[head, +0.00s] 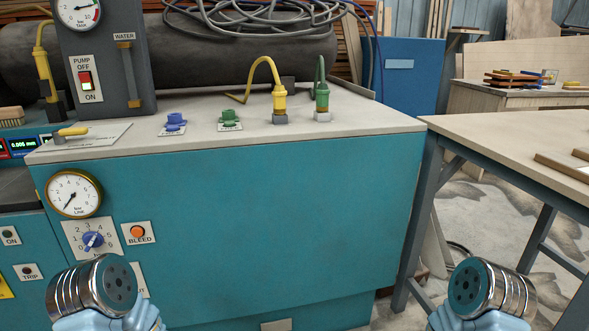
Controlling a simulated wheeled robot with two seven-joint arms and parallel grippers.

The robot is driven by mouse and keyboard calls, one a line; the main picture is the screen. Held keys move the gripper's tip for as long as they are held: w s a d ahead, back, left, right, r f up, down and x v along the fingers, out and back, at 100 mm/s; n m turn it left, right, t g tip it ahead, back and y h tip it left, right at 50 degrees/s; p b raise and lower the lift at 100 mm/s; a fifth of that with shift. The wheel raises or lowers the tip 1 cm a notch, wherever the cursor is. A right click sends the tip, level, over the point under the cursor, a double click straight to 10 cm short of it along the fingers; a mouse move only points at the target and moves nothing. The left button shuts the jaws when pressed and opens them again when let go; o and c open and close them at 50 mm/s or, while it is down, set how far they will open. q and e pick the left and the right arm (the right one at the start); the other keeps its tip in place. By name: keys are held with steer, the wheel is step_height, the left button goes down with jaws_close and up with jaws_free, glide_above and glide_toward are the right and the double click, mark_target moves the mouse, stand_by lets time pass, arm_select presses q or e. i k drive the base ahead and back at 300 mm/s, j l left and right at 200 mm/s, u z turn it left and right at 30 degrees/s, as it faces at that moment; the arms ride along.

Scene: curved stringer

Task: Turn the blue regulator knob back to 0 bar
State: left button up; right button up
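The blue regulator knob (93,240) sits on a white numbered dial plate (70,229) on the teal cabinet's front, at the left. Its white mark is too small to read surely against the numbers. Above it, a round brass-rimmed gauge (74,194) marked as the test line has its needle pointing down-left, near the low end of the scale. Parts of my two arms show at the bottom left and bottom right, below the knob and well to its right. No gripper fingers show, and nothing of mine is seen touching the knob.
An orange bleed button (137,232) is just right of the dial. The cabinet top (330,133) carries a blue valve (174,122), a green valve (230,118) and yellow (279,100) and green (321,98) hose fittings. A wooden-topped table (510,140) stands at the right.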

mark_target(92, 239)
steer(key=u, duration=1.35)
